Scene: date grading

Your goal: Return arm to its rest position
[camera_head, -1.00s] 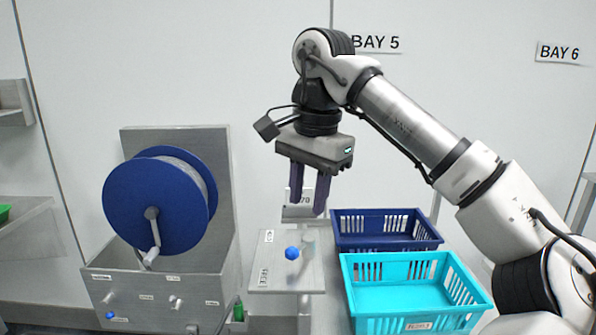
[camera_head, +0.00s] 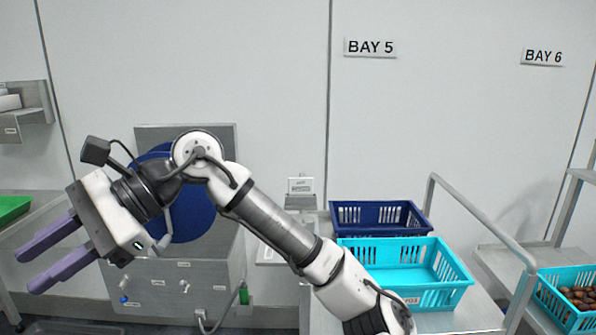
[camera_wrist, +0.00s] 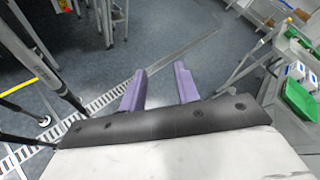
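My gripper (camera_head: 42,262) is at the left of the head view, with its two purple fingers pointing left and slightly down. The fingers are spread apart with nothing between them. In the wrist view the fingers (camera_wrist: 160,82) also show apart and empty, above a grey floor with a drain grating. My arm reaches across from the lower middle of the head view and hides part of the blue reel.
A blue reel (camera_head: 195,222) on a steel stand is behind my arm. A dark blue crate (camera_head: 345,228) and a cyan crate (camera_head: 372,262) are on a cart at right. Another cyan crate (camera_head: 562,318) holds brown dates. A green tray (camera_wrist: 298,100) lies at right in the wrist view.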

